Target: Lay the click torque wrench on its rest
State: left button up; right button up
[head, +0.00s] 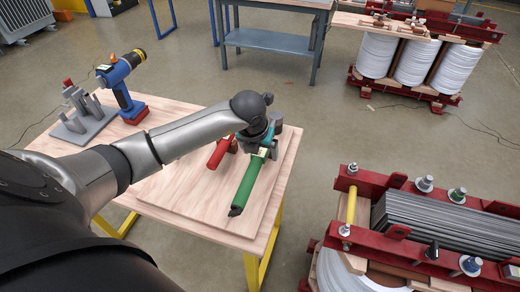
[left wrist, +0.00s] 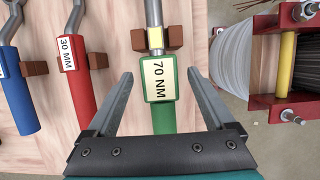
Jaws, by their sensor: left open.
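The green-handled torque wrench (left wrist: 163,105) has a cream label reading 70 NM. Its metal shaft sits between the brown blocks of a rest (left wrist: 172,37). In the head view its green handle (head: 247,185) points toward the front of the wooden table. My left gripper (left wrist: 160,76) is open, with one finger on each side of the green handle and a visible gap on both sides. In the head view the left gripper (head: 262,143) is over the handle's far end and hides the wrench head. My right gripper is not in view.
A red-handled wrench (left wrist: 74,75) and a blue-handled one (left wrist: 16,95) lie to the left, beside brown blocks. A blue drill (head: 118,82) and a grey stand (head: 82,118) are at the table's left. A red-framed coil assembly (head: 395,262) stands right of the table.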

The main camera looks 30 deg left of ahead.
pick_arm(q)
jog(key=shift+s+r, duration=0.1)
jog(key=shift+r, duration=0.25)
jog(key=p+v, duration=0.3)
jog(key=v, duration=1.1)
jog(key=shift+r, duration=0.3)
